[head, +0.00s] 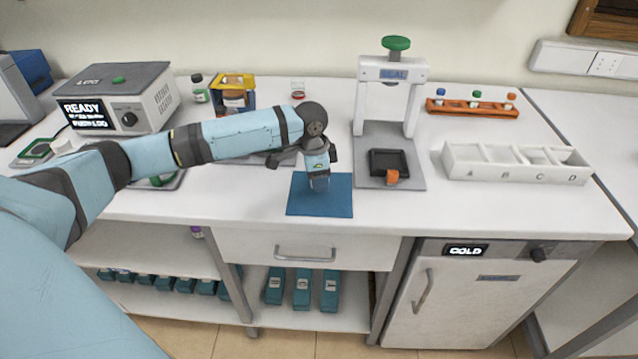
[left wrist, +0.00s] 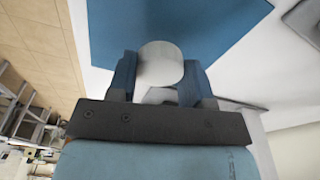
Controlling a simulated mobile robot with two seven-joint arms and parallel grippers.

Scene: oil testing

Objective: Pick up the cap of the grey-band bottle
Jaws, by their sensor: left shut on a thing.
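My left gripper (head: 319,184) is low over the blue mat (head: 335,203) at the middle of the bench, pointing down. In the left wrist view its two blue fingers (left wrist: 157,75) are shut on a round, whitish-grey thing (left wrist: 160,62), which looks like a cap seen from its flat end. The blue mat (left wrist: 225,25) lies beyond it. I cannot tell whether the held thing touches the mat. No bottle with a grey band can be made out; part of the bench is hidden behind my left arm. My right gripper is out of view.
A press (head: 418,70) with a green knob stands right of the mat. A white tray with lettered compartments (head: 462,172) and an orange rack (head: 455,110) are farther right. A small bottle (head: 200,93) and a grey box device (head: 160,98) stand at the back left.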

